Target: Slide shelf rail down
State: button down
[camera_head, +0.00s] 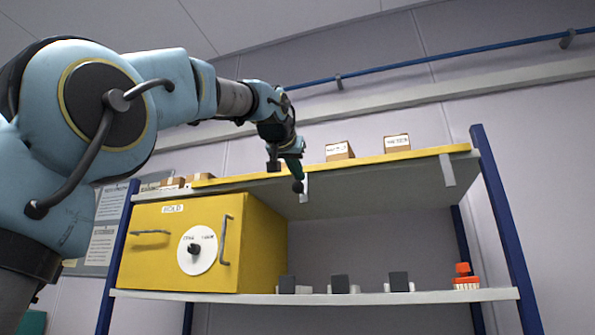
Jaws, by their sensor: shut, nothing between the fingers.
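The shelf rail is a yellow strip (390,158) along the front edge of the upper shelf board (400,183). It sits a little above the board's underside and runs from the yellow box to the right post. My gripper (295,178) is at the rail's front, left of its middle, pointing down. It looks shut, with nothing seen in it. A small dark round knob (297,187) shows right at its tips; I cannot tell whether they touch it. The gripper and wrist hide a short stretch of rail.
Small brown boxes (339,151) stand on the upper shelf. A yellow cabinet (262,245) with handles and a white dial is below left. Several dark blocks (340,284) and an orange-capped container (465,282) are on the lower shelf (420,297). Blue posts (503,220) frame the unit.

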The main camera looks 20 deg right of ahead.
notch_tip(320, 180, down, 3)
jog(key=shift+r+b, duration=0.2)
jog(key=shift+b, duration=0.35)
jog(key=shift+r, duration=0.1)
jog(key=s+a+r+p, duration=0.1)
jog(key=s+a+r, duration=0.5)
jog(key=s, duration=0.2)
jog(key=shift+p, duration=0.4)
jog(key=shift+d, duration=0.1)
